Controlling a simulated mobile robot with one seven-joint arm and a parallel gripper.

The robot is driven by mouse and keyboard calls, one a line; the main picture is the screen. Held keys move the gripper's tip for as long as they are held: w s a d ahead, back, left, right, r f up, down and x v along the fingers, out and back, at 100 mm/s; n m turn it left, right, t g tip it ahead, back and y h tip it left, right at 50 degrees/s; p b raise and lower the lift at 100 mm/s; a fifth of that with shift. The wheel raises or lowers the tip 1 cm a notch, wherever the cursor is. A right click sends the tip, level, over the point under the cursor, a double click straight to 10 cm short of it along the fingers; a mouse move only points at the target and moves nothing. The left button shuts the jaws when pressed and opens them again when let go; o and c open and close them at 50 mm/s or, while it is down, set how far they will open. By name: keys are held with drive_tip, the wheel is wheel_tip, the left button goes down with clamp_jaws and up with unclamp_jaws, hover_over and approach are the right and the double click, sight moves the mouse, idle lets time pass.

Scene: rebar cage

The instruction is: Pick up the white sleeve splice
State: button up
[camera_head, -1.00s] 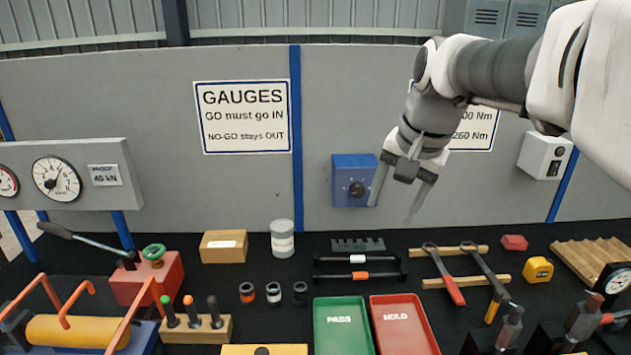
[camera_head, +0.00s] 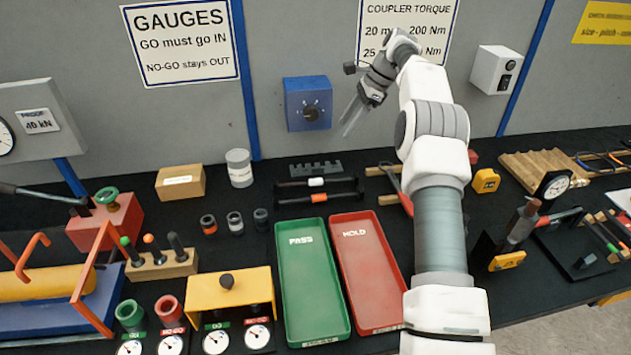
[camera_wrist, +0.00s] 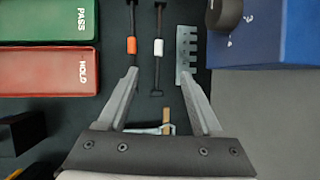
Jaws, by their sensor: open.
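The white sleeve splice is a dark bar with a white sleeve (camera_head: 316,183) at its middle, lying across the bench behind the trays. In the wrist view the white sleeve (camera_wrist: 158,47) is beyond my fingertips, roughly in line with the gap between them. My gripper (camera_head: 350,117) is open and empty, raised above the bench to the right of the blue dial box. Its two spread fingers also show in the wrist view (camera_wrist: 159,74). A similar bar with an orange sleeve (camera_head: 319,197) lies parallel and nearer the trays. Neither bar is touched.
A green PASS tray (camera_head: 283,290) and red HOLD tray (camera_head: 344,270) lie in front of the bars. A dark toothed rack (camera_head: 317,169) lies just behind. Small banded couplers (camera_head: 235,223) stand left.

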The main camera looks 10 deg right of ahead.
wheel_tip(320, 180, down, 4)
drive_tip(key=d+m, duration=0.2)
drive_tip(key=b, duration=0.2)
approach(318, 179)
drive_tip(key=f, duration=0.2)
drive_tip(key=w+a+f, duration=0.1)
drive_tip(key=shift+f+y, duration=0.3)
drive_tip(key=shift+s+x, duration=0.15)
drive_tip(key=shift+x, duration=1.2)
drive_tip(key=shift+s+x, duration=0.15)
drive_tip(key=shift+x, duration=1.25)
drive_tip(key=shift+a, duration=0.1)
drive_tip(key=shift+r, duration=0.1)
clamp_jaws()
